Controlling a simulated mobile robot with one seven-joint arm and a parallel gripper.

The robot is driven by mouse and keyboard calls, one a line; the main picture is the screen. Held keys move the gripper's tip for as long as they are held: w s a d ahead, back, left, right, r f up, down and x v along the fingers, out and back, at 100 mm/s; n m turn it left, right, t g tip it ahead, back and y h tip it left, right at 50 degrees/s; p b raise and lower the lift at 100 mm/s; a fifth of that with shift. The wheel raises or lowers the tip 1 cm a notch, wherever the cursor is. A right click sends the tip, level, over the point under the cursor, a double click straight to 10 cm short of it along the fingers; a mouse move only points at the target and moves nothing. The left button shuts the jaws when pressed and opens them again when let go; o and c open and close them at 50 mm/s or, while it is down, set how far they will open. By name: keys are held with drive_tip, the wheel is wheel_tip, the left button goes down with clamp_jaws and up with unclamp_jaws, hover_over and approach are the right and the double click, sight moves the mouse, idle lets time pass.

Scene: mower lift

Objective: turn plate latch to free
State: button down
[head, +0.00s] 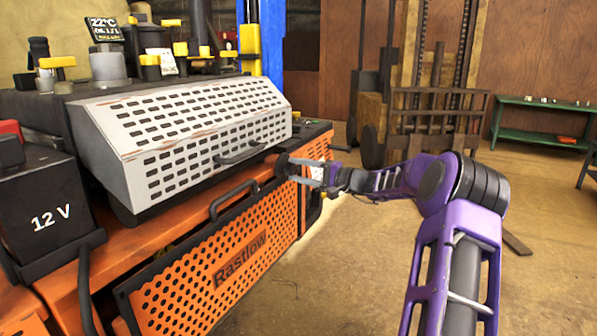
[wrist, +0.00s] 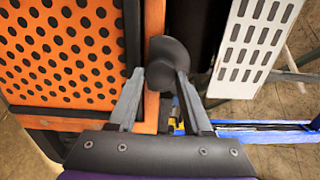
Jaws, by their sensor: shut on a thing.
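The plate latch is a dark rounded knob (wrist: 168,60) at the edge of the orange perforated plate (wrist: 65,45). In the head view the latch (head: 283,166) sits at the upper right of the plate (head: 225,270), which reads "Rastlow". My gripper (wrist: 158,88) has its two grey fingers on either side of the latch and is shut on it. In the head view my gripper (head: 305,170) reaches the latch from the right. The fingers partly hide the latch there, and its turn angle is hard to tell.
A white slotted cover (head: 185,130) with a dark handle lies just above the plate. A black 12 V box (head: 50,205) stands at the left. Open floor (head: 350,265) lies right of the machine. A green bench (head: 545,105) is far back right.

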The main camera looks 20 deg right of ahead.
drive_tip(key=shift+n, duration=0.3)
drive_tip(key=shift+c, duration=1.7)
unclamp_jaws()
drive_tip(key=v, duration=1.7)
drive_tip(key=shift+s+p, duration=0.2)
drive_tip(key=shift+p, duration=0.2)
drive_tip(key=shift+d, duration=0.15)
